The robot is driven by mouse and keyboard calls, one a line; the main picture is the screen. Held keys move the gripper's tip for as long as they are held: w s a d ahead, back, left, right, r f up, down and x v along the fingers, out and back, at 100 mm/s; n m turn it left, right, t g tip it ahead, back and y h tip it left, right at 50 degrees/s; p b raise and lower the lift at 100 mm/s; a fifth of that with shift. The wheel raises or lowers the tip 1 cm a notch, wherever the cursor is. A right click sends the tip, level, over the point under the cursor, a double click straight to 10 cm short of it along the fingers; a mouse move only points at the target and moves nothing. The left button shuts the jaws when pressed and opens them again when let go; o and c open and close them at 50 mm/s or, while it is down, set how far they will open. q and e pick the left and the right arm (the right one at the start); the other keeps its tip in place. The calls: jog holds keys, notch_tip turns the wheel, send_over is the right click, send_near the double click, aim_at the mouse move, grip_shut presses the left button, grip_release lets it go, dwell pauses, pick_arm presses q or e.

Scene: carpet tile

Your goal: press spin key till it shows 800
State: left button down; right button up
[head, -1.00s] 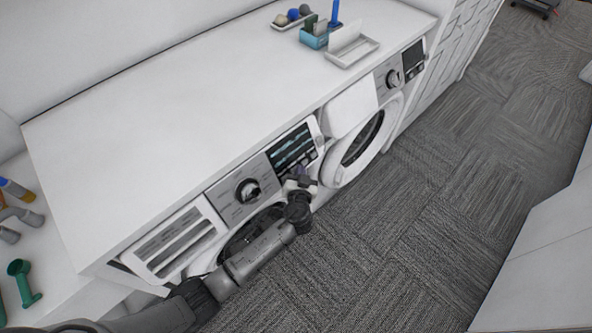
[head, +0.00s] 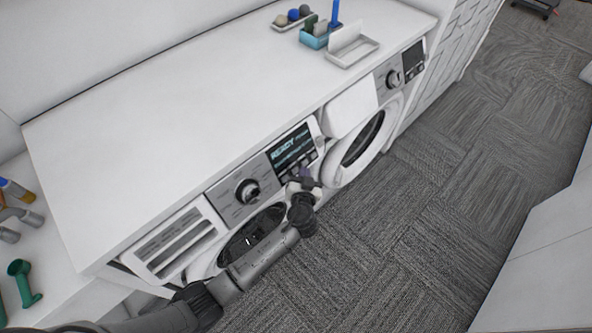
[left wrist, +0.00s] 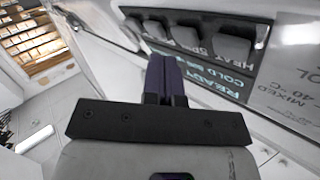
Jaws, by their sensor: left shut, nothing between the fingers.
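In the left wrist view the display (left wrist: 220,92) appears upside down, with READY and COLD readable; no 800 can be read. Several grey keys (left wrist: 187,37) sit in a row beside it. Labels HEAT and part of what looks like SPIN show near them, but I cannot tell for sure which key is spin. My left gripper (head: 301,176) is shut and empty, its purple fingers (left wrist: 165,72) pointing at the key row. Contact with a key cannot be told. My right gripper is not in view.
A round dial (head: 248,190) is left of the display, with an open detergent drawer (head: 172,240) farther left. A second machine's open round door (head: 347,165) stands close right of my gripper. The white countertop (head: 190,110) above is mostly clear.

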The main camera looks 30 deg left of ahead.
pick_arm(q)
jog(key=d, duration=0.1)
jog(key=s+d+r, duration=0.1)
jog(key=d+r, duration=0.1)
jog(key=d, duration=0.1)
jog(key=shift+s+d+r, duration=0.1)
jog(key=shift+s, duration=0.15)
dwell(1.1)
dwell(0.5)
